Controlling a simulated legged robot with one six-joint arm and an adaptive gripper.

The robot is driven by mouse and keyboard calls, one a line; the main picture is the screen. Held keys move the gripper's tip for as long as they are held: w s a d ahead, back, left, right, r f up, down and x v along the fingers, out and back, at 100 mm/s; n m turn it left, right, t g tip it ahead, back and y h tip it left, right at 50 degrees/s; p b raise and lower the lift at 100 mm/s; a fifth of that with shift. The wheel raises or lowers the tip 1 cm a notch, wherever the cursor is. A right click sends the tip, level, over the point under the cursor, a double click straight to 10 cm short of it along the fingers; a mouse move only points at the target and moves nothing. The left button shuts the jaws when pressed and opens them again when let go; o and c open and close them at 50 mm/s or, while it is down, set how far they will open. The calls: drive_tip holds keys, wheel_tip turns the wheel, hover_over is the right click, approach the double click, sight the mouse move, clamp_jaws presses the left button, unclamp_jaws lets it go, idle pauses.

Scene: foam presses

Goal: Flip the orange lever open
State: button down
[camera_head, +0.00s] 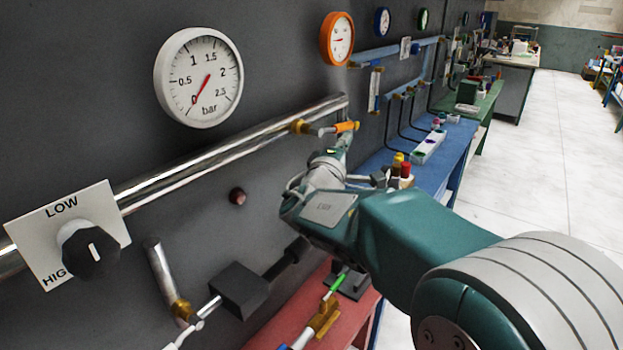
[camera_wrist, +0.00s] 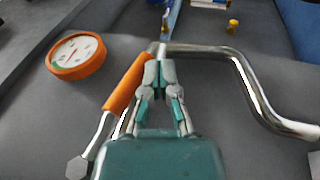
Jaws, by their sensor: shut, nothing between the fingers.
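The orange lever (camera_wrist: 129,82) is a smooth grip lying diagonally just left of my fingers in the wrist view. Its metal shank runs down to a nut at lower left. In the head view, the orange lever (camera_head: 346,127) sticks out from a brass fitting (camera_head: 300,127) near the right end of the pipe. My gripper (camera_wrist: 160,60) is shut and empty, its tips close beside the upper end of the grip. I cannot tell whether they touch. In the head view my gripper (camera_head: 343,142) is just below the lever, its tips partly hard to make out.
A shiny pipe (camera_head: 230,150) runs along the grey wall; its bent part (camera_wrist: 235,65) is close right of my fingers. An orange-rimmed gauge (camera_wrist: 77,56) is at left. A white gauge (camera_head: 198,78) and a LOW/HIGH knob (camera_head: 90,252) are on the wall. A blue bench (camera_head: 455,140) stands beyond.

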drive_tip(key=shift+w+a+r+n+t, duration=0.15)
drive_tip(key=shift+a+r+n+t, duration=0.2)
drive_tip(key=shift+r+t, duration=0.35)
drive_tip(key=shift+d+f, duration=0.1)
drive_tip(key=shift+d, duration=0.25)
